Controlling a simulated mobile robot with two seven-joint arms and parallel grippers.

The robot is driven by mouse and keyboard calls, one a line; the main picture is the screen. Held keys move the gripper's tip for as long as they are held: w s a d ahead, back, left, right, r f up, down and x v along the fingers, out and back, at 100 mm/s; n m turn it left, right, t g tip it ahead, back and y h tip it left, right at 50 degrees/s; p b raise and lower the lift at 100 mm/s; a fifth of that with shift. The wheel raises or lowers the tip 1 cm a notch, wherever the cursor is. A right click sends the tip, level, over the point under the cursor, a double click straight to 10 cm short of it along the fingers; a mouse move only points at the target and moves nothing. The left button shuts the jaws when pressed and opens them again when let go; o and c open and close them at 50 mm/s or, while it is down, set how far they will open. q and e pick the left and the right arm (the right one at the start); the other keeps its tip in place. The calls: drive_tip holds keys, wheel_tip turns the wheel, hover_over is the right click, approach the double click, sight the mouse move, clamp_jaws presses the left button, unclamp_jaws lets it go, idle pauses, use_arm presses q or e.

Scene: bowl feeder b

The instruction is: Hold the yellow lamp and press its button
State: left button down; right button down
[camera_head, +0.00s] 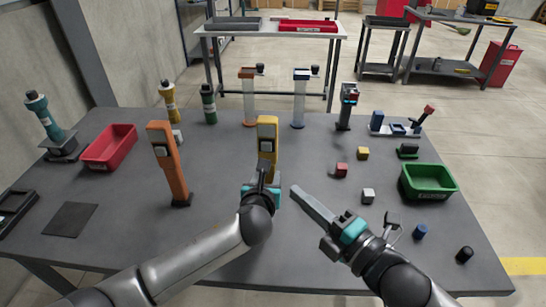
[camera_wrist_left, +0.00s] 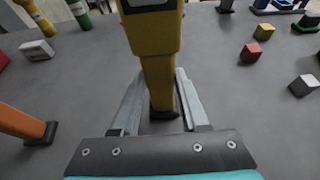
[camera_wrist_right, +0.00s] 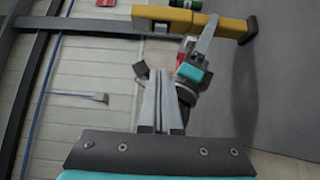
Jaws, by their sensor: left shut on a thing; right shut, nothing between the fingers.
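The yellow lamp (camera_head: 267,135) stands upright on the table, in the middle of the head view. Its post also shows in the left wrist view (camera_wrist_left: 158,75), between the fingers. A pale button patch shows on its front in the head view. My left gripper (camera_wrist_left: 160,105) is shut on the lamp's lower post. In the right wrist view the lamp (camera_wrist_right: 185,18) lies across the top, with my left gripper at it. My right gripper (camera_head: 296,192) is shut and empty, to the right of the lamp and apart from it, its fingers pointing up and left.
An orange lamp (camera_head: 168,160) stands left of my left arm. A red bin (camera_head: 108,147) is at the left and a green bin (camera_head: 428,182) at the right. Small red (camera_head: 341,170), yellow (camera_head: 362,153) and white (camera_head: 368,196) cubes lie right of the lamp.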

sight(262, 148)
use_arm(q)
drive_tip(key=shift+f, duration=0.1)
use_arm(e)
drive_tip(key=shift+w+d+x, duration=0.3)
drive_tip(key=shift+d+x, duration=0.05)
drive_tip(key=shift+x, duration=1.65)
drive_tip(key=shift+w+d+x, duration=0.35)
drive_tip(key=shift+x, duration=1.65)
drive_tip(key=shift+w+d+x, duration=0.3)
drive_tip(key=shift+x, duration=1.7)
drive_tip(key=shift+w, duration=0.1)
